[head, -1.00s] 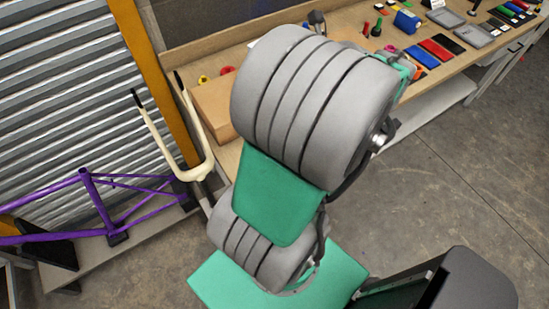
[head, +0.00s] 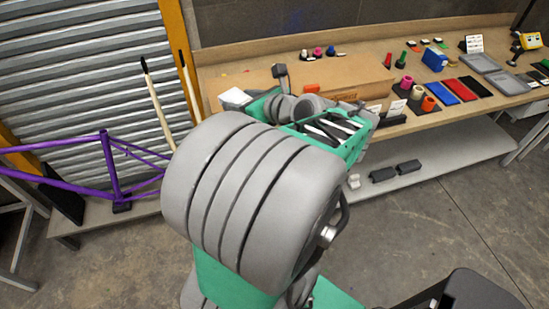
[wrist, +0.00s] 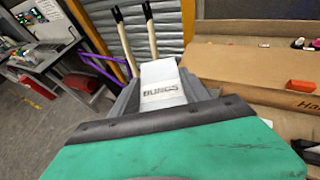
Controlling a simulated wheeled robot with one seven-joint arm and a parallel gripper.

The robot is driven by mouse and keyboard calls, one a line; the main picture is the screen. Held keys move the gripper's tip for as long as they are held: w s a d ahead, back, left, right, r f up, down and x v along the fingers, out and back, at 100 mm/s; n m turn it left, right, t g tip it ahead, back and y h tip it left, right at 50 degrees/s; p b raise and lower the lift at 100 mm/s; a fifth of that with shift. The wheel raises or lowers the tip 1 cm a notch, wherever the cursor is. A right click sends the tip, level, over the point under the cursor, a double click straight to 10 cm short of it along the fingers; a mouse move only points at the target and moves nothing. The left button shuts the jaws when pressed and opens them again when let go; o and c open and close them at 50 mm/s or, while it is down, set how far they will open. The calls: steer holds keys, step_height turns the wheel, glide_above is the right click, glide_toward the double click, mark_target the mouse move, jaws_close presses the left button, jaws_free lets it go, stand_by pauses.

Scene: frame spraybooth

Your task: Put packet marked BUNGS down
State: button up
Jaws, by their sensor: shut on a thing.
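The packet marked BUNGS (wrist: 163,88) is a pale, whitish packet with dark lettering. My gripper (wrist: 163,101) is shut on it, with a dark grey finger on each side in the wrist view. The packet's lower part is hidden behind my gripper's green housing. In the head view the packet (head: 236,98) shows as a small white shape at the left end of my wrist. It is near the bench's left part, and I cannot tell how high it is above the surface.
A long wooden bench (head: 240,82) runs along the wall. A cardboard box (head: 348,94) lies on it right of the packet. Coloured cones, spools and flat trays (head: 478,63) stand farther right.

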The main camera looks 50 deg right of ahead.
steer(key=a+f+m+h+b, duration=0.1)
steer(key=a+f+b, duration=0.35)
steer(key=f, duration=0.35)
steer(key=a+f+b, duration=0.3)
steer(key=f+b, duration=0.3)
steer(key=f, duration=0.2)
steer(key=w+d+f, duration=0.2)
steer(key=d+f, duration=0.1)
steer(key=w+d+f+b, duration=0.1)
steer(key=w+d+f, duration=0.2)
steer(key=d, duration=0.1)
steer(key=w+d+f+b, duration=0.1)
steer(key=w+d+f, duration=0.1)
steer(key=d+f, duration=0.1)
steer(key=shift+w+d+f, duration=0.15)
steer(key=shift+w+d, duration=0.1)
steer(key=shift+d, duration=0.3)
step_height(320, 180, down, 3)
steer(key=shift+d+b, duration=0.1)
steer(key=shift+b, duration=0.4)
steer(key=o, duration=1.4)
steer(key=shift+f, duration=0.1)
